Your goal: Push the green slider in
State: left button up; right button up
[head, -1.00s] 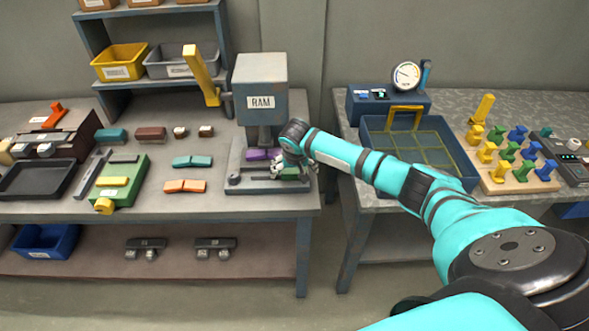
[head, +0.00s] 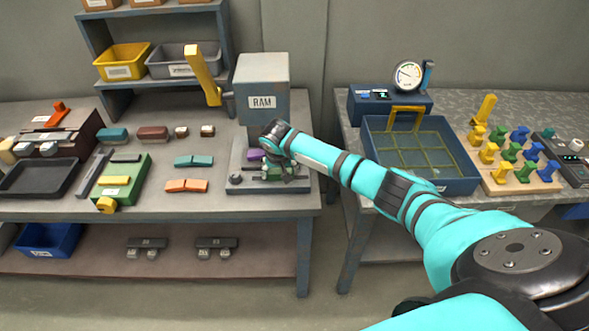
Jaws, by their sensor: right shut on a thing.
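The green slider (head: 274,175) lies on the grey base plate (head: 238,187) of the RAM press (head: 262,85). My right gripper (head: 272,171) is shut on it, and the fingers and wrist cover much of it. A purple piece (head: 255,155) sits just behind, under the ram, partly hidden by my wrist. The slider's exact fit against the purple piece cannot be made out. My left gripper is not in view.
A yellow lever (head: 202,74) stands at the press's left. A green fixture (head: 124,183) and orange and teal pieces lie to the left. A blue tray (head: 458,185) with a gauge (head: 408,75) behind it is on the right table, past a gap.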

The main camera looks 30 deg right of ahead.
jog(key=a, duration=0.1)
jog(key=w+a, duration=0.2)
jog(key=a, duration=0.1)
jog(key=shift+w, duration=0.25)
jog(key=o, duration=1.3)
jog(key=shift+c, duration=0.2)
jog(key=o, duration=0.5)
jog(key=shift+w+a, duration=0.1)
jog(key=shift+a, duration=0.05)
jog(key=shift+r, duration=0.1)
jog(key=shift+s+r, duration=0.2)
jog(key=shift+r, duration=0.1)
jog(key=v, duration=1.1)
jog(key=shift+r, duration=0.1)
